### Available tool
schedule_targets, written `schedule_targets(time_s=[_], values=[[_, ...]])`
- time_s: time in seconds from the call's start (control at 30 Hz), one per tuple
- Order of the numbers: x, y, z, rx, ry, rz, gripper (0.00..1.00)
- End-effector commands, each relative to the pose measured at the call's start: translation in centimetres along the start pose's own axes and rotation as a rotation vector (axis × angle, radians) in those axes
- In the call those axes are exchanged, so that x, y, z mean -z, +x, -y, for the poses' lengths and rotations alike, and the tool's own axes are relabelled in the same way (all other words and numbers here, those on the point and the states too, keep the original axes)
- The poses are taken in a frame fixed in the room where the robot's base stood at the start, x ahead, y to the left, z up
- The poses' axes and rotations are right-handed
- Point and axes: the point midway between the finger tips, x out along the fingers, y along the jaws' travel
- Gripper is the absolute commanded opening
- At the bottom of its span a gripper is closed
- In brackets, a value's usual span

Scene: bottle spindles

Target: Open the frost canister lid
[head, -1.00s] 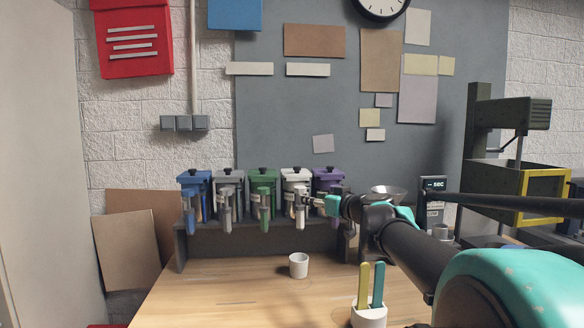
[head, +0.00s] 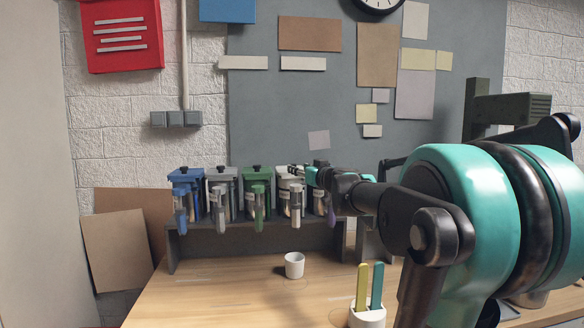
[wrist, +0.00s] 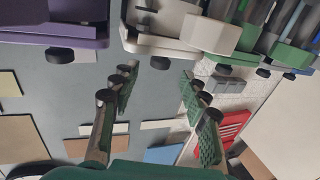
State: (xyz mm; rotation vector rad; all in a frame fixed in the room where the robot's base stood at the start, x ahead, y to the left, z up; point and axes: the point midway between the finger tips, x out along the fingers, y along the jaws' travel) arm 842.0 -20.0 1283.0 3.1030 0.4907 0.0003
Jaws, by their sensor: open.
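The white canister (head: 284,195), which best fits the name frost, stands fourth from the left on the rack, partly hidden by my gripper. It also shows upside down in the wrist view (wrist: 188,30), its pale lid (wrist: 135,45) bearing a black knob (wrist: 160,62). The lid looks shut. My gripper (head: 293,169) is at lid height by this canister. In the wrist view my gripper (wrist: 157,80) has its fingers spread, with the knob beyond and between the tips. Nothing is held, and contact with the knob cannot be made out.
Blue (head: 186,195), grey (head: 221,196) and green (head: 257,193) canisters stand to the left on the dark rack (head: 215,245). A purple canister (wrist: 50,35) is close on the other side. A white cup (head: 294,266) and a holder with two sticks (head: 367,318) stand on the table.

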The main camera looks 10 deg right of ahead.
Motion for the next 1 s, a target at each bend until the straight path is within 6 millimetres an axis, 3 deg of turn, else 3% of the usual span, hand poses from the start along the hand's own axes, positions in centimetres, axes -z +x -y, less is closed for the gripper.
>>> schedule_targets(time_s=[0.2,0.4,0.8,1.0], values=[[0.0,3.7,0.1,0.002,0.0,0.0,0.45],[0.0,5.7,0.0,0.0,0.0,0.0,0.45],[0.0,6.2,0.0,0.0,0.0,0.0,0.45],[0.0,6.2,0.0,0.0,0.0,0.0,0.2]])
